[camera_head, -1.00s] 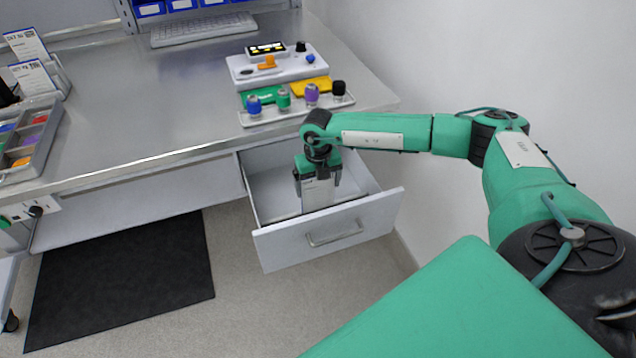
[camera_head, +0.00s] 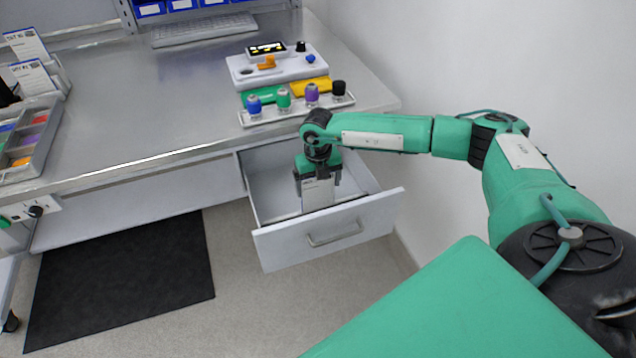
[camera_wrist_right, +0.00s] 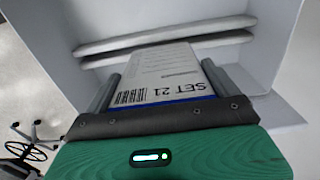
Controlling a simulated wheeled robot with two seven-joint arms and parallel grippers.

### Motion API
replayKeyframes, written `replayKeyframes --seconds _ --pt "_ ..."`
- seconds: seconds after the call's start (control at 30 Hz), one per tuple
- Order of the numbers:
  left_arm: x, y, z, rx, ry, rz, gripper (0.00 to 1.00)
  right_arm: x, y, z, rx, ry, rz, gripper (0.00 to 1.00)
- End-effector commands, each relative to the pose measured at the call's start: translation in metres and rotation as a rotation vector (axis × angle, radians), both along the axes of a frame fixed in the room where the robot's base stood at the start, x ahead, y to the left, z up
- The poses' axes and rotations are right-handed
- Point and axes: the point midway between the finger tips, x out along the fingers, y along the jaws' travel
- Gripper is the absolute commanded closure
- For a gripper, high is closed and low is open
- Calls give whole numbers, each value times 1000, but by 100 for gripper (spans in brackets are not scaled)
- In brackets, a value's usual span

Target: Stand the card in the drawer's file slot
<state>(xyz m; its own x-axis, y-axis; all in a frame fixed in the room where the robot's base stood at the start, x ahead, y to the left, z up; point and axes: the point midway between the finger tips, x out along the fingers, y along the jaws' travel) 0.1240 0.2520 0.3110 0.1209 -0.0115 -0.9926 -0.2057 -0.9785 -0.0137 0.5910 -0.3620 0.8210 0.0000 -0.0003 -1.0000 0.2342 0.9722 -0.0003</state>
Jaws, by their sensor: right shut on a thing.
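The card (camera_head: 319,194) is white with dark print and hangs upright inside the open drawer (camera_head: 281,236). My right gripper (camera_head: 318,178) points down over the drawer and is shut on the card. In the right wrist view the card (camera_wrist_right: 165,75) reads "SET 21", with a barcode and a blue edge, between the two fingers of the gripper (camera_wrist_right: 160,92). Two pale bars (camera_wrist_right: 165,40) cross the drawer beyond the card, likely the file slot. My left gripper is not in view.
The desk edge is just above the drawer. A tray of coloured-capped bottles (camera_head: 297,108) stands on the desk near that edge. A card rack (camera_head: 50,75) and a sorting box (camera_head: 30,140) are at the left. A white wall is right of the drawer.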

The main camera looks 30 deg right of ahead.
Motion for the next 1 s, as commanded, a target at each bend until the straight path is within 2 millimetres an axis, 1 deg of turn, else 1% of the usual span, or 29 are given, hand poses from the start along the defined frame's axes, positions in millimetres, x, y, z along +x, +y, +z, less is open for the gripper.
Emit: replayKeyframes --seconds 0.23,1.0 --pt "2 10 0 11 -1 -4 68 0 0 0 0 0 0 29" --pt "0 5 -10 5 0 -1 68 0 0 -15 0 1 0 29"
